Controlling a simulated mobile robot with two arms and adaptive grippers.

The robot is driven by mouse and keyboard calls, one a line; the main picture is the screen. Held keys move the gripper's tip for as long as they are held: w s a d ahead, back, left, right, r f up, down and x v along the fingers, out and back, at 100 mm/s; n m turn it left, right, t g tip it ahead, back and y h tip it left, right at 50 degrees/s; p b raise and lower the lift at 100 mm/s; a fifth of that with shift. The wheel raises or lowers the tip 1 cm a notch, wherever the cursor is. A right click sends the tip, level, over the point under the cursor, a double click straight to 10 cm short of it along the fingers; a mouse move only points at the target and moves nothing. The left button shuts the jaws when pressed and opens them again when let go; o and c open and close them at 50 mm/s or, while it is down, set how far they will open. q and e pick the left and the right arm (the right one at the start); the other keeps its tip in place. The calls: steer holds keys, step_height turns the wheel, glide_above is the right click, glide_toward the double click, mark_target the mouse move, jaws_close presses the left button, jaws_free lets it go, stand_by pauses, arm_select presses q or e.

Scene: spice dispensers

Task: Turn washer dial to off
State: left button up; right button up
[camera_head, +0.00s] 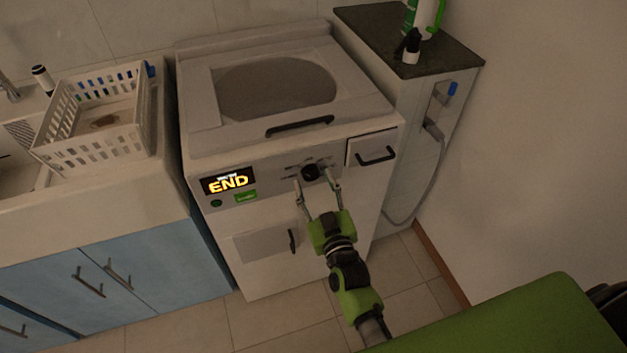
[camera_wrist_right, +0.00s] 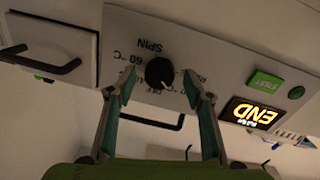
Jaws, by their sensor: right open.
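The washer (camera_head: 215,160) is a white top-loading machine with a front control panel. Its dial (camera_head: 313,172) is a round black knob with a pale pointer mark, and it also shows in the right wrist view (camera_wrist_right: 159,72) with printed labels around it, among them "SPIN" and "60 °C". The washer's display (camera_head: 228,182) reads "END" in yellow. My right gripper (camera_head: 318,186) is open, with one finger on each side of the dial; in the wrist view its fingertips (camera_wrist_right: 160,92) stand apart below the knob. I cannot tell whether they touch the panel. My left gripper is out of view.
A green start button (camera_head: 246,196) sits under the display. A drawer with a black handle (camera_head: 376,155) is right of the dial. A white basket (camera_head: 100,120) stands on the left counter. A cabinet with a dark top (camera_head: 385,40) and a hose stands at right.

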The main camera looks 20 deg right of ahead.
steer(key=shift+w, duration=0.65)
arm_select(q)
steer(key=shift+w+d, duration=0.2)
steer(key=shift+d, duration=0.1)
arm_select(e)
steer(key=c, duration=1.1)
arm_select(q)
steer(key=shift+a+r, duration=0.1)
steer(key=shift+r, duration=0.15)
arm_select(e)
steer(key=shift+r+m, duration=0.1)
steer(key=shift+m, duration=0.2)
